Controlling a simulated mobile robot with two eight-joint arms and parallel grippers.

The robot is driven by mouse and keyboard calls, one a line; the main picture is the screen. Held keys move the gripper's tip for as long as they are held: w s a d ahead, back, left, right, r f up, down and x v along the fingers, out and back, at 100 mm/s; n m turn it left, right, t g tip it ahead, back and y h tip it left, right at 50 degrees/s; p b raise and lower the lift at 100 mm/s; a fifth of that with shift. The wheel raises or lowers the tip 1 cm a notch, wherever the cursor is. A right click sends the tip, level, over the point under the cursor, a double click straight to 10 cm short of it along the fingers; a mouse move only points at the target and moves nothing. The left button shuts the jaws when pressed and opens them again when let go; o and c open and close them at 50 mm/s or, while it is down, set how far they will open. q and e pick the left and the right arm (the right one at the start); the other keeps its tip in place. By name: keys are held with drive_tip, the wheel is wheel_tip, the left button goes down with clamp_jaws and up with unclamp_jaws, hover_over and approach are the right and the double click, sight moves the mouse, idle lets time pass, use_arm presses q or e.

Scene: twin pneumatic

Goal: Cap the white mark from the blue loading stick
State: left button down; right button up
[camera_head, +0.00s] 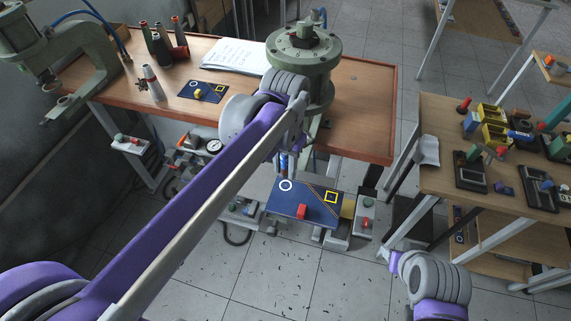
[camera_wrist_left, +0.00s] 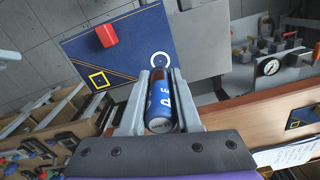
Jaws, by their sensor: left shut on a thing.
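My left gripper (camera_head: 285,160) is shut on the blue loading stick (camera_head: 283,165), which hangs over the dark blue board (camera_head: 313,213). In the left wrist view the blue stick (camera_wrist_left: 161,106), with pale lettering, sits between the two fingers (camera_wrist_left: 158,100). The white mark (camera_head: 286,185) is a ring near the board's far left corner; it also shows in the left wrist view (camera_wrist_left: 161,59), just beyond the stick's far end. The gap between stick and ring is hard to judge. My right gripper (camera_head: 388,256) is at lower right, away from the board; its fingers are too small to read.
On the board are a red block (camera_head: 302,212) and a yellow square outline (camera_head: 331,197). A green-grey press (camera_head: 304,60) stands on the wooden table (camera_head: 345,140) behind. A cluttered workbench (camera_head: 432,105) is at right. Floor in front is clear.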

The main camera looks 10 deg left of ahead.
sight(285, 178)
use_arm(q)
drive_tip(key=shift+f+b, duration=1.1)
drive_tip(key=shift+f, duration=1.05)
use_arm(e)
drive_tip(key=shift+s+f, duration=0.4)
drive_tip(key=shift+f, duration=0.4)
drive_tip(key=shift+s+f, duration=0.35)
drive_tip(key=shift+f, duration=0.45)
use_arm(q)
drive_tip(key=shift+s+f, duration=0.1)
drive_tip(key=shift+f, duration=0.3)
use_arm(e)
drive_tip(key=shift+s+f, duration=0.1)
drive_tip(key=shift+f, duration=0.25)
use_arm(q)
drive_tip(key=shift+r+p, duration=1.3)
drive_tip(key=shift+r, duration=1.75)
use_arm(e)
drive_tip(key=r, duration=0.1)
drive_tip(key=w+r, duration=0.1)
drive_tip(key=r, duration=0.1)
drive_tip(key=w+r, duration=0.1)
drive_tip(key=shift+w+r, duration=0.1)
drive_tip(key=shift+r, duration=0.15)
use_arm(q)
drive_tip(key=shift+f, duration=0.15)
use_arm(e)
drive_tip(key=shift+s, duration=0.2)
